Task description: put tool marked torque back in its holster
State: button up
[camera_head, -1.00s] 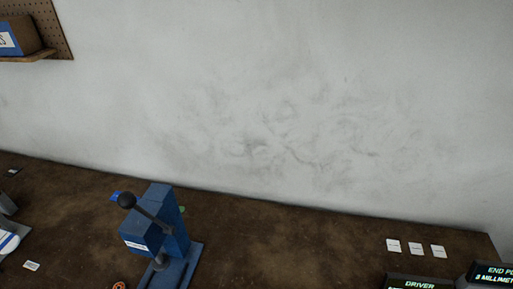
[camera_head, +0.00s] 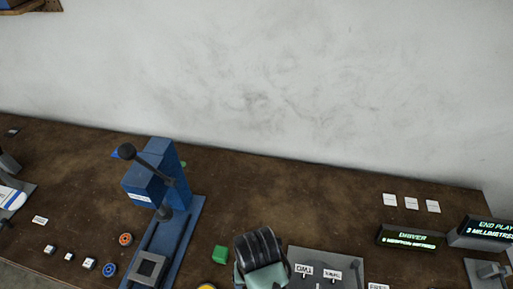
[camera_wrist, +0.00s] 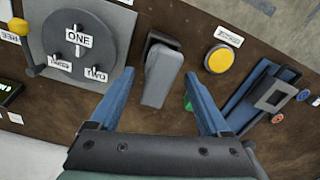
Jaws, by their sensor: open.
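I cannot pick out a tool with a readable torque mark or its holster in either view. My gripper (camera_wrist: 157,78) is open and empty in the wrist view, its two blue fingers spread above the bench. A grey, block-like item (camera_wrist: 163,77) lies between and beyond the fingertips, apparently not held. A grey plate with a round disc (camera_wrist: 78,40) is left of it, with small labelled pegs; one label reads ONE, another looks like TWO. The plate also shows in the head view (camera_head: 318,256), partly cut off. My gripper's body (camera_head: 260,262) is at the bottom there, its fingers hidden.
A blue lever press (camera_head: 157,190) stands left of my gripper on the brown bench (camera_head: 300,205). The bench's back middle is clear.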

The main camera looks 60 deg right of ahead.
jog(key=shift+r, duration=2.3)
jog(key=w+r+n+t+h, duration=0.4)
jog(key=w+r+t, duration=0.5)
jog(key=w+r, duration=1)
jog(key=w+a+r+n+t, duration=0.1)
jog(key=w+a+r+t, duration=0.15)
jog(key=r, duration=0.45)
jog(key=w+a+r+n+t, duration=0.1)
jog(key=w+a+r+t, duration=0.1)
jog(key=w+r+t, duration=0.3)
jog(key=s+a+r+n+t, duration=0.1)
jog(key=a+r+t, duration=0.15)
jog(key=r, duration=0.55)
jog(key=s+a+r+n+t, duration=0.1)
jog(key=a+r, duration=0.2)
jog(key=r, duration=0.5)
jog(key=s+a+r+n+t+y, duration=0.1)
jog(key=s+a+r+t, duration=0.2)
jog(key=r, duration=0.5)
jog(key=s+a+r+n+t+y, duration=0.1)
jog(key=s+a+r+t+y, duration=0.1)
jog(key=s+a+r+t, duration=0.2)
notch_tip(320, 180, up, 5)
jog(key=s, duration=0.3)
jog(key=shift+a+n+y, duration=0.3)
jog(key=shift+a, duration=0.1)
jog(key=shift+f, duration=0.1)
